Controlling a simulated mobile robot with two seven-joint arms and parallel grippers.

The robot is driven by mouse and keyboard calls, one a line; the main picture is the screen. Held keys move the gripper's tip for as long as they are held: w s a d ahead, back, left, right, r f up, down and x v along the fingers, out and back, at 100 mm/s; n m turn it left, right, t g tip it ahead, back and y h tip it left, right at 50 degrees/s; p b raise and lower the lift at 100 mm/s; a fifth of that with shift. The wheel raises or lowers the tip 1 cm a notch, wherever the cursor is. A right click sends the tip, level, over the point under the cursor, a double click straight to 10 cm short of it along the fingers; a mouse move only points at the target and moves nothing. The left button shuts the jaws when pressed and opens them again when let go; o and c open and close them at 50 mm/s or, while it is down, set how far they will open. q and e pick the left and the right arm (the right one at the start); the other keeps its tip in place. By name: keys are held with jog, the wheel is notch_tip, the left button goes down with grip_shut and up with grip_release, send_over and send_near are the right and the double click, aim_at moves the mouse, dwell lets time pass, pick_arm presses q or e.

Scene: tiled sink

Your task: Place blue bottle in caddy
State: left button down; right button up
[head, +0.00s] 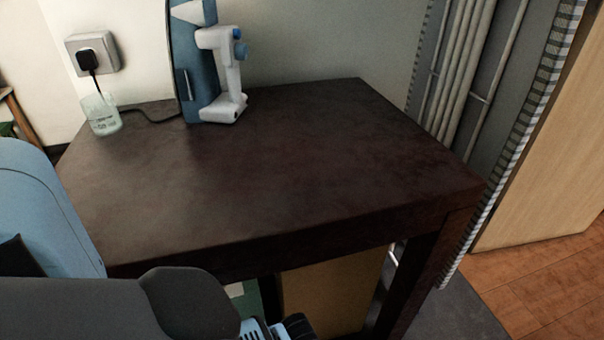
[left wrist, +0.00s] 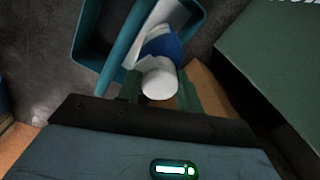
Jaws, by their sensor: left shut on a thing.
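In the left wrist view a bottle with a round white cap and a blue and white body (left wrist: 164,45) sits between the fingers of my left gripper (left wrist: 159,88). The gripper is shut on it near the cap. A teal open-topped caddy (left wrist: 88,72) lies beyond the fingers. The bottle's far end overlaps the caddy's opening; I cannot tell whether it is inside or above it. In the head view only part of my left arm and wrist shows at the bottom left; bottle and caddy are hidden there. My right gripper is in neither view.
A dark table (head: 270,180) fills the head view, with a blue and white device (head: 205,75) and a glass (head: 101,114) at its back. A cardboard box (head: 325,295) stands below the table. A green box (left wrist: 275,70) stands right of the bottle in the wrist view.

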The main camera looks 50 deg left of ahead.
pick_arm(q)
jog(key=shift+f, duration=0.75)
jog(key=shift+r, duration=0.15)
jog(key=shift+f, duration=0.2)
jog(key=c, duration=0.9)
grip_release()
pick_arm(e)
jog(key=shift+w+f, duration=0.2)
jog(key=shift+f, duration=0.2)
pick_arm(q)
jog(key=shift+r, duration=0.1)
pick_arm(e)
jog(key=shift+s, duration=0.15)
